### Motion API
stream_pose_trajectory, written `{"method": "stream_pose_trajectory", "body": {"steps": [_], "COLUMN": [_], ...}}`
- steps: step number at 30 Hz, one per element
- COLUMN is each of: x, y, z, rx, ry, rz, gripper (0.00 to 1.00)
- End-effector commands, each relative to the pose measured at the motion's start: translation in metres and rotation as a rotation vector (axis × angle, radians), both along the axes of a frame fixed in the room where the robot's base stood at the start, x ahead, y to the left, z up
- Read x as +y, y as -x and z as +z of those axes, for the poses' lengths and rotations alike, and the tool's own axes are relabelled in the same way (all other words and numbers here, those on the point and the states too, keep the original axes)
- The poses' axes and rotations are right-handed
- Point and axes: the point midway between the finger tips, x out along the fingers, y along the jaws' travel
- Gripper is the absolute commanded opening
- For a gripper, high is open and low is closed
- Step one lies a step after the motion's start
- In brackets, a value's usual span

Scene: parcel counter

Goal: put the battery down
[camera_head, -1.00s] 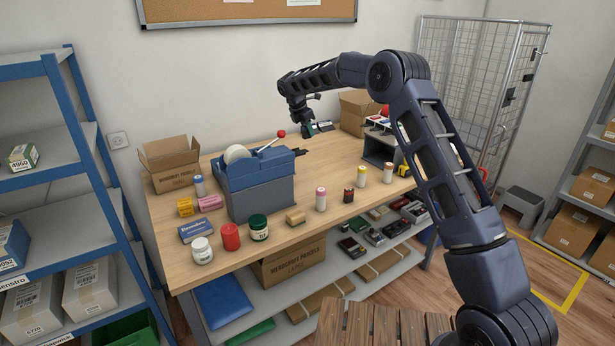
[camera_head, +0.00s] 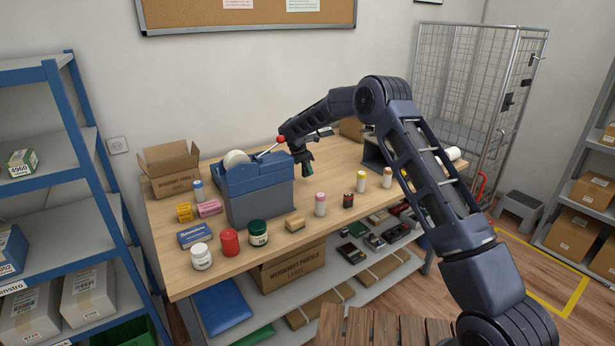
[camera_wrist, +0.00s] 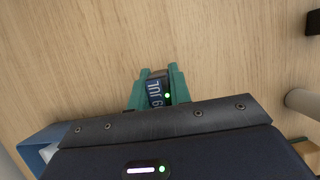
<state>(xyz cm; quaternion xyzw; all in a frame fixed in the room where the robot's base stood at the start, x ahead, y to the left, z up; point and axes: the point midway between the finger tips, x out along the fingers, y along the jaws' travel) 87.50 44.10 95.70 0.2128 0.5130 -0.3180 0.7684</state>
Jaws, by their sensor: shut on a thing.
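My gripper (camera_head: 309,170) hangs over the wooden counter (camera_head: 333,180), just right of the blue tape dispenser. In the wrist view its green fingers (camera_wrist: 159,88) are shut on the battery (camera_wrist: 156,92), a small dark block with pale lettering. Only part of the block shows between the fingers. Bare wood lies beyond the fingertips. The gap between the battery and the counter is hard to judge. In the head view the battery is mostly hidden by the fingers.
The tape dispenser (camera_head: 260,203) stands left of my gripper.

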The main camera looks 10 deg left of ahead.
Motion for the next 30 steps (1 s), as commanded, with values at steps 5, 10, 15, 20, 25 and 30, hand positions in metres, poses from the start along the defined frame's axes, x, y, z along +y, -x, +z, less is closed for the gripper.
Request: {"method": "stream_pose_trajectory", "body": {"steps": [5,10,15,20,25,30], "x": [0.000,0.000,0.000,0.000,0.000,0.000], "y": [0.000,0.000,0.000,0.000,0.000,0.000], "z": [-0.025,-0.035,-0.035,-0.038,-0.037,-0.037], "rx": [0.002,0.000,0.001,0.001,0.001,0.001], "ry": [0.000,-0.001,-0.001,-0.001,-0.001,-0.001], "rz": [0.001,0.000,0.000,0.000,0.000,0.000], "gripper": [0.00,0.00,0.00,0.22,0.42,0.42]}}
